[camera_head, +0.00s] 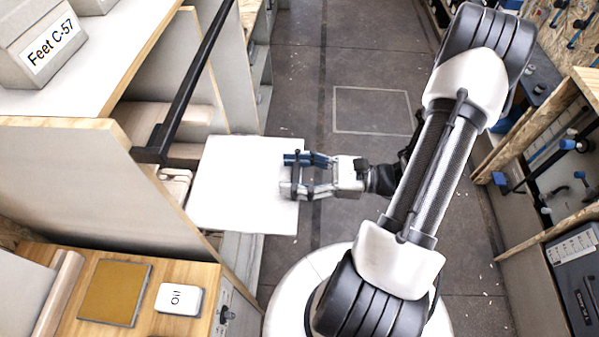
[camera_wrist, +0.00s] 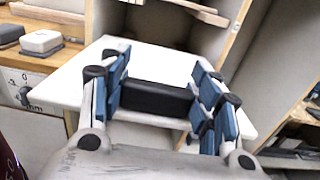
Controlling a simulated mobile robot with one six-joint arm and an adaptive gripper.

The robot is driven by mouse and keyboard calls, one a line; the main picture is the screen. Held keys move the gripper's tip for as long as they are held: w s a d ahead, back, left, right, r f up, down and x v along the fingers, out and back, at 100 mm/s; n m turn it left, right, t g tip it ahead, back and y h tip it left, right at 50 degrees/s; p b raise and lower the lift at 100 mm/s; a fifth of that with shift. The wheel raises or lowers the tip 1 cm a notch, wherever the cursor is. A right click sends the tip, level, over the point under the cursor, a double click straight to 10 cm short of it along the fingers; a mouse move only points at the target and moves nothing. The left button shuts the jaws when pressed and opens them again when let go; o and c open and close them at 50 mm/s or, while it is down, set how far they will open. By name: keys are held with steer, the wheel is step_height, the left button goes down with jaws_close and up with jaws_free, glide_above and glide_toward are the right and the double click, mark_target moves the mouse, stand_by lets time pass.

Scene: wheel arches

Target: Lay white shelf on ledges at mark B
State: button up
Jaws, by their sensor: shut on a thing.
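The white shelf (camera_head: 240,190) is a flat square board, held out level or nearly so to the left of my arm. My gripper (camera_head: 298,174) is shut on it at its right edge. In the wrist view the shelf (camera_wrist: 150,62) reaches away beyond the blue-padded fingers of my gripper (camera_wrist: 155,90), with a black block between them. The shelf's far left side reaches the opening of a cabinet bay on the left. The ledges cannot be made out clearly, and no mark B is readable.
A black bar (camera_head: 190,85) runs along the bay opening, close to the shelf's far corner. A Feet C-57 box (camera_head: 40,42) stands above. The aisle floor (camera_head: 335,60) is clear.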

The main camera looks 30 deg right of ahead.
mark_target(233, 178)
steer(key=shift+b+x, duration=0.55)
steer(key=shift+x, duration=6.6)
steer(key=f+b+x, duration=0.2)
steer(key=f+x, duration=0.1)
steer(key=x, duration=1)
steer(key=shift+w+a+f+b, duration=0.2)
steer(key=shift+w+a+b, duration=0.05)
steer(key=shift+w+b, duration=0.05)
steer(key=o, duration=1.4)
steer(key=shift+s+f, duration=0.1)
